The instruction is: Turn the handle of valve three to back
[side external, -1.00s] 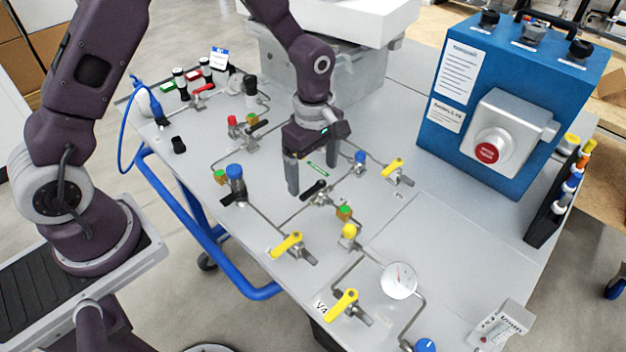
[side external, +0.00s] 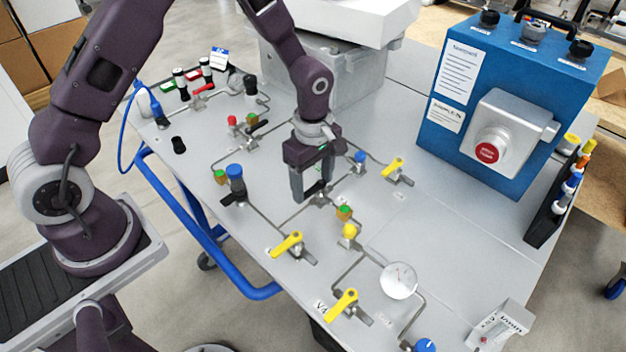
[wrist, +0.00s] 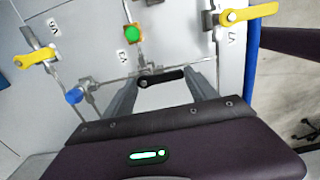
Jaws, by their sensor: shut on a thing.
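A black valve handle (wrist: 160,78) sits on a metal valve body between my fingers in the wrist view. The handle lies nearly crosswise in that view; fine contact is hard to see.
Yellow valve handles stand nearby at the front (side external: 287,244), right (side external: 393,168) and near edge (side external: 341,304). A green-topped fitting (side external: 344,212), a blue knob (side external: 360,157) and a gauge (side external: 398,281) stand on the panel (side external: 440,235). A blue box (side external: 450,110) stands at the back right.

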